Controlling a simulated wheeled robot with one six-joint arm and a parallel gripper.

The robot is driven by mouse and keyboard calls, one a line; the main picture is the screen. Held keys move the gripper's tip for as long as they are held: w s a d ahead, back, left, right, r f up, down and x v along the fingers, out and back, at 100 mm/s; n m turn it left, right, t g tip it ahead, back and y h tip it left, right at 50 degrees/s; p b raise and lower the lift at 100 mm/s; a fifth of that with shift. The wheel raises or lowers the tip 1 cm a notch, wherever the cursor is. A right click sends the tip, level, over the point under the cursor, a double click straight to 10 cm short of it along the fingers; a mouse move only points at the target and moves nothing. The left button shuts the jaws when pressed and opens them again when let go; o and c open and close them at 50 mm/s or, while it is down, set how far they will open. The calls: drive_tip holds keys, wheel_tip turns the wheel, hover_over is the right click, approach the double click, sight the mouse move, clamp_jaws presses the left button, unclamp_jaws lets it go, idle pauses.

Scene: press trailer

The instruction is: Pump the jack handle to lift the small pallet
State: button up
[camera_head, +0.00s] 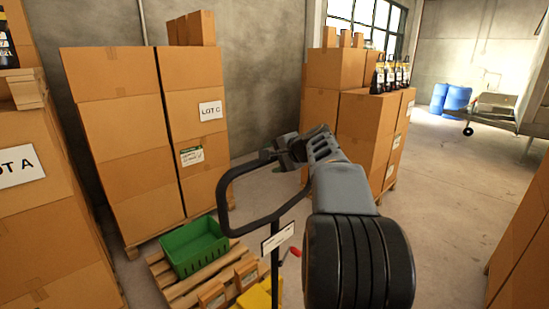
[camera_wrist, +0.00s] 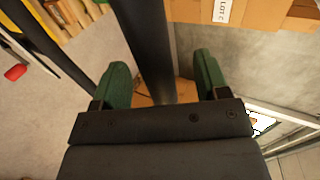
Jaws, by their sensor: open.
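The jack handle (camera_head: 226,190) is a black loop on an upright black post, with a white label plate below it. My gripper (camera_head: 281,153) is at the loop's top bar. In the wrist view my gripper (camera_wrist: 162,72) has its two green fingers spread apart, and the black handle bar (camera_wrist: 143,45) runs between them without visible squeeze. The small pallet (camera_head: 174,292) is wooden, on the floor at lower left, and bears a green crate (camera_head: 195,245) and small boxes (camera_head: 212,295). Part of the yellow jack body (camera_head: 258,298) shows beside it; its forks are hidden.
Tall carton stacks stand behind, one with a LOT C label (camera_head: 210,111), others at left (camera_head: 30,225) and centre right (camera_head: 362,130) with bottles on top. A red-tipped lever (camera_head: 295,251) is near the jack post. Floor at right (camera_head: 445,215) is clear.

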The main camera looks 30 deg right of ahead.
drive_tip(key=shift+s, duration=0.1)
drive_tip(key=v, duration=0.9)
idle(0.4)
wheel_tip(320, 180, down, 8)
drive_tip(key=s+n+g+h, duration=0.1)
drive_tip(key=s+g, duration=0.1)
drive_tip(key=s+a+f+n+g, duration=0.3)
drive_tip(key=a+f+n, duration=0.1)
drive_tip(key=a+f, duration=0.15)
drive_tip(key=s+a+f+n+g, duration=0.2)
drive_tip(key=s+a+f+n, duration=0.1)
drive_tip(key=a+f, duration=0.25)
drive_tip(key=s+a+f+n, duration=0.2)
drive_tip(key=s+a+n, duration=0.1)
drive_tip(key=a, duration=0.3)
drive_tip(key=s+a+f+n+g+h, duration=0.1)
drive_tip(key=s+a+f+n, duration=0.2)
drive_tip(key=a+n, duration=0.2)
drive_tip(key=a, duration=0.2)
drive_tip(key=shift+a, duration=0.25)
